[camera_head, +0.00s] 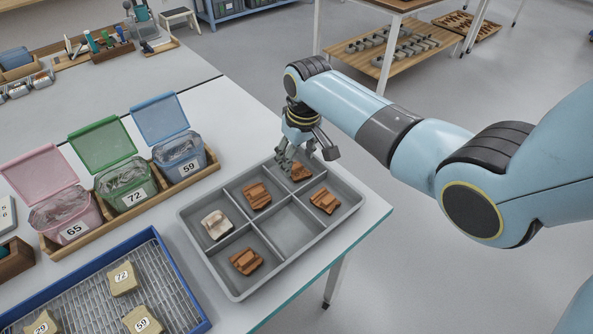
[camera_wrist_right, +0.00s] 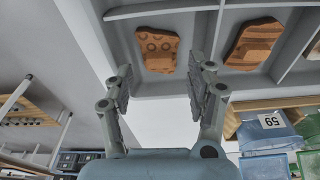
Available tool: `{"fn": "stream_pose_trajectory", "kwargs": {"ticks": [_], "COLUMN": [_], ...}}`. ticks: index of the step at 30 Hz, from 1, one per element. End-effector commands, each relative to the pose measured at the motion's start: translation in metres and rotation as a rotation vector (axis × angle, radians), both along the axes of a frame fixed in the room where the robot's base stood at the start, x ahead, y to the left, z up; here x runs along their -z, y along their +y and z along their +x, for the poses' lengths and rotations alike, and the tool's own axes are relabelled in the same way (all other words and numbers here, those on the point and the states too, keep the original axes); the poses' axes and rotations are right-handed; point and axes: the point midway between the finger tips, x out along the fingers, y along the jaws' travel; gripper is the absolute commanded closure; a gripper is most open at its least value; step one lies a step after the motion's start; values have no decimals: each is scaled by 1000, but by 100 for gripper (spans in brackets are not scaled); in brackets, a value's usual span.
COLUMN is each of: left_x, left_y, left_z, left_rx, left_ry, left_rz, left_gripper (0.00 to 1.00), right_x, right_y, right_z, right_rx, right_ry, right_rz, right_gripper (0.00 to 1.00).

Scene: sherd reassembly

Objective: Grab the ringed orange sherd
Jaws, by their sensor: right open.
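The ringed orange sherd (camera_wrist_right: 157,48) shows small ring marks on its face in the right wrist view. In the head view it (camera_head: 300,173) lies in the far corner compartment of the grey divided tray (camera_head: 229,291). My right gripper (camera_head: 307,161) is above that compartment, pointing down, and partly covers the sherd. In the right wrist view its fingers (camera_wrist_right: 160,70) are spread, with the sherd beyond and between their tips. I see nothing between the fingers. My left gripper is not in view.
Other compartments hold a grooved orange sherd (camera_head: 257,196), another orange sherd (camera_head: 324,201), a pale sherd (camera_head: 216,225) and a front orange sherd (camera_head: 246,261); one is empty. Thin dividers separate them. Lidded bins (camera_head: 124,184) and a blue-rimmed rack (camera_head: 181,277) stand left.

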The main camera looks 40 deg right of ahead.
Motion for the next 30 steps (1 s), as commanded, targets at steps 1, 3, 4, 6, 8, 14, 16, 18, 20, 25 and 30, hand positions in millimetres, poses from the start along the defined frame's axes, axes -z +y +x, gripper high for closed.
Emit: {"fn": "stream_pose_trajectory", "kwargs": {"ticks": [1, 3, 4, 6, 8, 14, 16, 18, 20, 25, 30], "left_x": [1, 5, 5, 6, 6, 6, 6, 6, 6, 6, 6], "left_y": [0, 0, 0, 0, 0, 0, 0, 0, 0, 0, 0], "left_z": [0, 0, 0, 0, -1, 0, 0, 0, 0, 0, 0], "left_rx": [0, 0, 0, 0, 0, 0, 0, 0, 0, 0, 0], "left_ry": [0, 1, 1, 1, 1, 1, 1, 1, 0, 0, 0], "left_rz": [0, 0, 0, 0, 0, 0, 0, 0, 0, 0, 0], "left_gripper": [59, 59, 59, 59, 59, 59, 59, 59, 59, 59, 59], "right_x": [9, 20, 22, 27, 28, 28, 28, 28, 28, 28, 28], "right_y": [-1, 0, 0, 0, 0, 0, 0, 0, 0, 0, 0], "right_z": [-2, 1, 1, 2, 2, 2, 2, 2, 2, 2, 2], "right_rx": [0, 0, 0, 0, 0, 0, 0, 0, 0, 0, 0], "right_ry": [3, 2, 0, 0, -1, -1, -1, -1, -1, -1, -1], "right_rz": [0, 1, 1, 0, 0, 0, 0, 0, 0, 0, 0], "right_gripper": [44, 44, 44, 44, 44, 47, 56, 65, 73, 90, 90]}}
